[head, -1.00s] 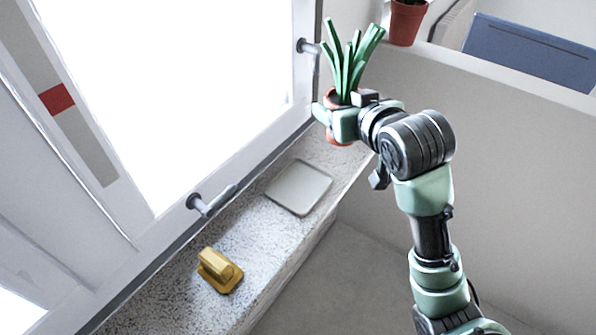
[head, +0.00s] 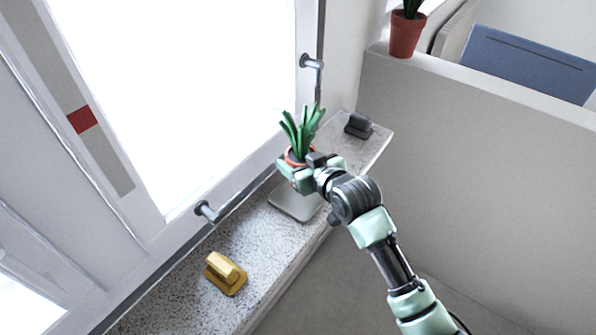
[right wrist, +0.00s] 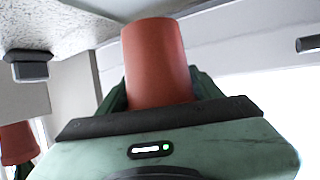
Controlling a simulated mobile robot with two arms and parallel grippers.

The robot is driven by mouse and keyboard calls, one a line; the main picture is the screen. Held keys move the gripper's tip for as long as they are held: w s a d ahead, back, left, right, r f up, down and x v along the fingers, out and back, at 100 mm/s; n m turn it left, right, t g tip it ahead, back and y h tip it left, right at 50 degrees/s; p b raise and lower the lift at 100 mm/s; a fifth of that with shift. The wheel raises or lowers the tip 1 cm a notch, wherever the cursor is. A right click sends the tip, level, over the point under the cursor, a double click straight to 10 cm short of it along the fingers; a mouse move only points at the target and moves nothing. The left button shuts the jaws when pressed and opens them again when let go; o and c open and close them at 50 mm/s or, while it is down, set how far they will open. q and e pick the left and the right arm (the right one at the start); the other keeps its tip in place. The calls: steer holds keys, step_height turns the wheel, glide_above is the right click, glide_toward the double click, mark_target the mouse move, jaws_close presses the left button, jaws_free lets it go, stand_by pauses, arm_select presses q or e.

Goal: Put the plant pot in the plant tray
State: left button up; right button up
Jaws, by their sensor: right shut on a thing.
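The plant pot is terracotta with spiky green leaves (head: 302,133). My right gripper (head: 298,171) is shut on the pot, which stays roughly upright over the window sill. In the right wrist view the pot (right wrist: 156,62) fills the middle and appears upside down, held at the gripper. The plant tray is a flat pale grey square (head: 289,206) on the sill. The pot and gripper overlap the tray's far side in the head view and hide part of it. I cannot tell the exact gap between pot and tray. My left gripper is not in view.
A yellow object (head: 226,274) sits on the speckled sill (head: 185,300) nearer me. A dark grey object (head: 358,125) stands at the sill's far end. Window handles (head: 207,211) stick out at the left. Another potted plant (head: 406,36) stands on the partition.

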steer(key=shift+f, duration=0.65)
step_height(320, 180, down, 3)
steer(key=shift+f, duration=0.1)
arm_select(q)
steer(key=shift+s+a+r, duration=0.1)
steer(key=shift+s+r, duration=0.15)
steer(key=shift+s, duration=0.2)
arm_select(e)
steer(key=shift+f, duration=0.2)
steer(key=shift+f, duration=0.15)
steer(key=o, duration=1.9)
